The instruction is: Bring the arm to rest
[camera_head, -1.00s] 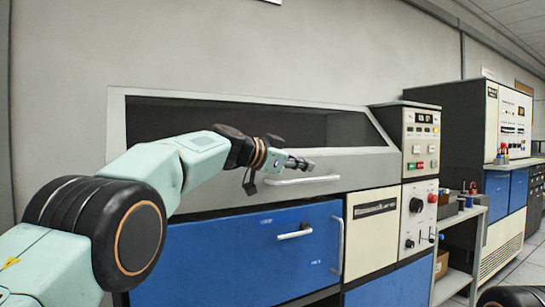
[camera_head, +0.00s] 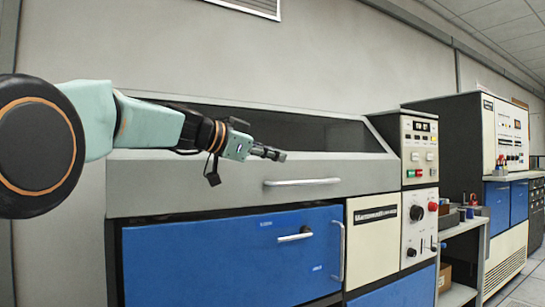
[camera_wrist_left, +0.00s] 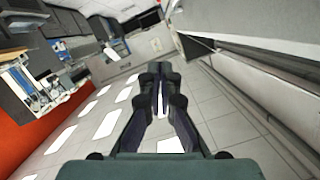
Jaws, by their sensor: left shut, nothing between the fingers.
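My left arm comes in from the left in the head view. Its left gripper (camera_head: 270,152) is in front of the grey machine's upper part, above the silver handle. The fingers are together with nothing between them. In the left wrist view the gripper (camera_wrist_left: 160,75) points out over the tiled floor, its dark fingers close side by side and empty. My right gripper is not in view.
The grey machine (camera_head: 220,192) has a silver handle (camera_head: 302,182) and a blue front panel (camera_head: 230,262). A control panel (camera_head: 419,150) stands to its right. A side shelf (camera_head: 462,228) holds small items. Floor (camera_wrist_left: 225,130) is open below the gripper.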

